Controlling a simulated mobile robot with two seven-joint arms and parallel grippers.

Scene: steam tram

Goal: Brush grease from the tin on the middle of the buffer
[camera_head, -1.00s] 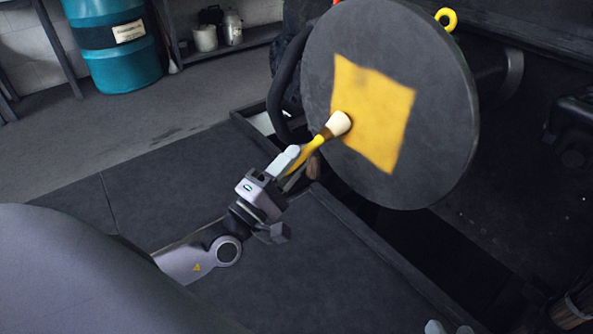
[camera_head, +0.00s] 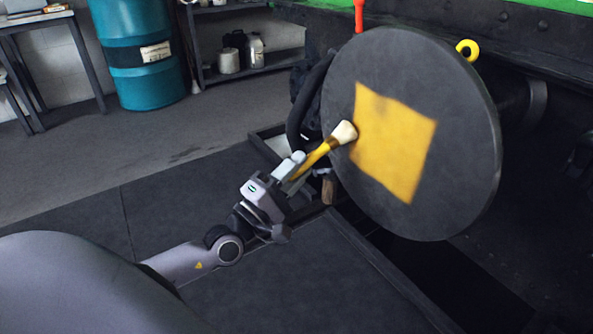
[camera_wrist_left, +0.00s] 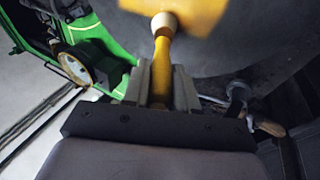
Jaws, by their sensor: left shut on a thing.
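The buffer (camera_head: 465,175) is a large round dark disc on the right with a yellow square patch (camera_head: 392,140) around its middle. My left gripper (camera_head: 294,171) is shut on the yellow handle of a brush (camera_head: 318,153), in front of the disc's left side. The brush's pale round head (camera_head: 344,132) points up and right and overlaps the patch's left edge. I cannot tell whether it touches. In the left wrist view the brush (camera_wrist_left: 163,48) stands between the fingers (camera_wrist_left: 160,88), its head against the yellow patch (camera_wrist_left: 190,12). I cannot make out a grease tin. My right gripper is out of view.
A teal drum (camera_head: 140,80) stands at the back left, beside a shelf (camera_head: 262,65) with several containers. The floor at left is clear.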

